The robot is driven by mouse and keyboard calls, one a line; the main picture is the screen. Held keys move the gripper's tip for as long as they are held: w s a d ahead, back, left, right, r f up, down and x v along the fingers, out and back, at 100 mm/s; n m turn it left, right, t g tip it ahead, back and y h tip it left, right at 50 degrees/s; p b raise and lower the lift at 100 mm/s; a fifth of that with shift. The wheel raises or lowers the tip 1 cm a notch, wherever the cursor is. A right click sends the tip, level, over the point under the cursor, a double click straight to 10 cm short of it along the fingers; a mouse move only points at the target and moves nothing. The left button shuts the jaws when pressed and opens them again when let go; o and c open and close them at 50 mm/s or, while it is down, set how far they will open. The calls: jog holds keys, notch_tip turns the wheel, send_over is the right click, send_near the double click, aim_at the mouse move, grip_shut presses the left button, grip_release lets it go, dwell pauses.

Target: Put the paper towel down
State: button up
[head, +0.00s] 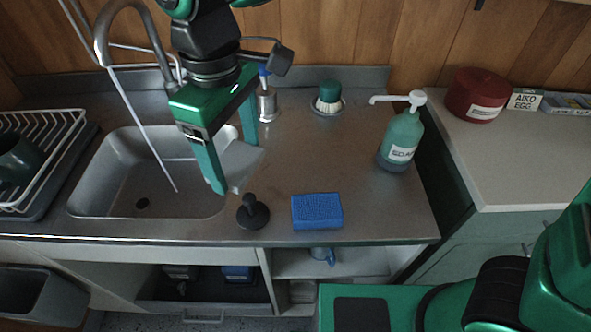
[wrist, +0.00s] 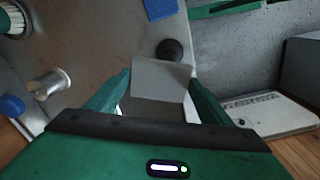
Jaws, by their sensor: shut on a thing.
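My gripper (head: 234,166) is shut on the paper towel (head: 243,163), a pale grey-white sheet. The gripper is above the steel counter (head: 310,160), near the right edge of the sink. In the wrist view, the paper towel (wrist: 160,80) lies between the two green fingers (wrist: 158,92) and extends past their tips. In the head view, the near finger hides part of it. I cannot tell whether its lower edge touches the counter.
A black plunger-like stopper (head: 253,212) and a blue sponge (head: 317,211) lie near the counter's front edge. A soap bottle (head: 401,140) stands right, a green brush (head: 328,98) and metal holder (head: 267,104) behind. The sink (head: 150,185) is left. Bare counter lies between sponge and brush.

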send_over(295, 178)
notch_tip(295, 178, down, 7)
jog(key=shift+f, duration=1.8)
jog(key=shift+f, duration=0.15)
jog(key=o, duration=0.9)
jog(key=shift+o, duration=0.2)
notch_tip(295, 178, up, 11)
jog(key=a, duration=0.1)
jog(key=shift+s+f, duration=0.15)
